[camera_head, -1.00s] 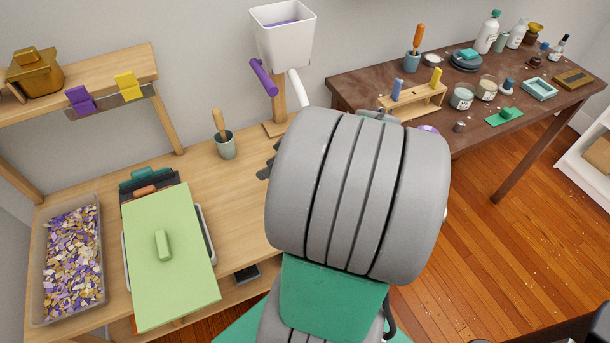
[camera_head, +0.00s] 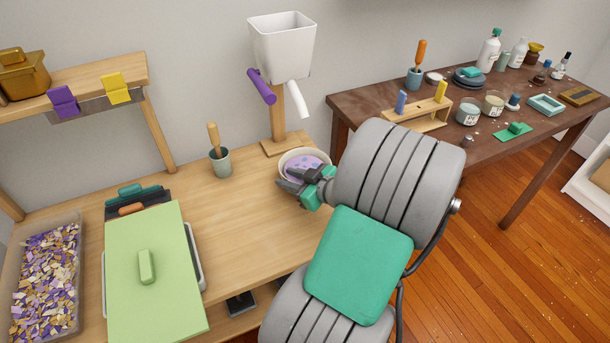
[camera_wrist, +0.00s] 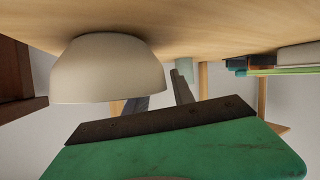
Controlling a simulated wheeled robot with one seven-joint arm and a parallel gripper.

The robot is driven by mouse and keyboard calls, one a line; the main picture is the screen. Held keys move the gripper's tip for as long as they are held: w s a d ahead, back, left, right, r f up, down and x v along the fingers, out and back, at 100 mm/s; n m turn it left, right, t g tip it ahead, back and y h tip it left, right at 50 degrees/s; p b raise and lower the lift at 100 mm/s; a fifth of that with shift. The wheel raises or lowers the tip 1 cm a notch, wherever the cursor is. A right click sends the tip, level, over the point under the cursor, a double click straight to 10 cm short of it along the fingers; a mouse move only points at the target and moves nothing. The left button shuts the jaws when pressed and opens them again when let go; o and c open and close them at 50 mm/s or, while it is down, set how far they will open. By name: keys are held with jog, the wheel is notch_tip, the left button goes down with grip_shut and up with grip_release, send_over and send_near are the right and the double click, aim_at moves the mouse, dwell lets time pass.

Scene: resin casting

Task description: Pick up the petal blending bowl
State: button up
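The petal blending bowl (camera_head: 304,164) is round and pale, with a purple speckled inside. It stands on the wooden bench in front of the white hopper's post. In the wrist view its cream outer side (camera_wrist: 106,72) is close, on the left, and the picture is upside down. My gripper (camera_head: 290,180) is at the bowl's near side in the head view, with its dark fingers apart. In the wrist view the fingers (camera_wrist: 160,98) are spread, one partly hidden behind the bowl. Nothing is clearly held. I cannot tell whether a finger touches the bowl.
A white hopper (camera_head: 283,45) with purple and white levers stands behind the bowl. A cup with a wooden-handled tool (camera_head: 220,162) is to the left. A green-lidded tray (camera_head: 150,275) and a bin of flakes (camera_head: 45,285) lie further left. The bench between is clear.

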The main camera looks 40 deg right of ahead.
jog(key=shift+c, duration=0.3)
grip_shut()
dwell(1.1)
